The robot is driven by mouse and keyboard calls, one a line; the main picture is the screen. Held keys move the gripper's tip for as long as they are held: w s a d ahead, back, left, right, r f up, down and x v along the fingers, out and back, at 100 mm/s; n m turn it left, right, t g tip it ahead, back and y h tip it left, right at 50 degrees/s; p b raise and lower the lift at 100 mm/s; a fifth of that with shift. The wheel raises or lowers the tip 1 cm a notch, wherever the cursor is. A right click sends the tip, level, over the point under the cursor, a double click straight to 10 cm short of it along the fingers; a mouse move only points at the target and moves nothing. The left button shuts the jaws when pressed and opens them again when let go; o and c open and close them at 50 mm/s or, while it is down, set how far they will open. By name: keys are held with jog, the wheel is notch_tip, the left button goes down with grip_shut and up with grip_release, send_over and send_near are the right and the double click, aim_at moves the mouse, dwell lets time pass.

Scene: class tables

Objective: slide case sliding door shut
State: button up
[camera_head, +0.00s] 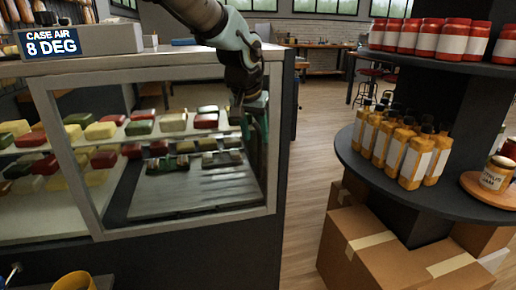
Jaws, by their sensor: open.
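The display case (150,226) fills the left of the view, with a grey top and dark base. A pale-framed, see-through sliding door (68,165) runs across its front, from the slanted upright at left to the case's right end. Whether an open gap remains beside the door is hard to tell. My arm comes down from the top over the case. My gripper (256,135) points down near the case's right end, by the door frame's right side. It is open and holds nothing that I can see. Its fingertips are partly hidden, and I cannot tell whether they touch the frame.
Red, green and cream blocks (173,122) fill the case's shelves, above a grey tray (185,190). A temperature sign (75,41) stands on top. At right, a round dark shelf unit (450,185) holds bottles and jars, with cardboard boxes (355,250) below. Wooden floor is clear between.

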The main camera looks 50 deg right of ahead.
jog(key=shift+v, duration=1.6)
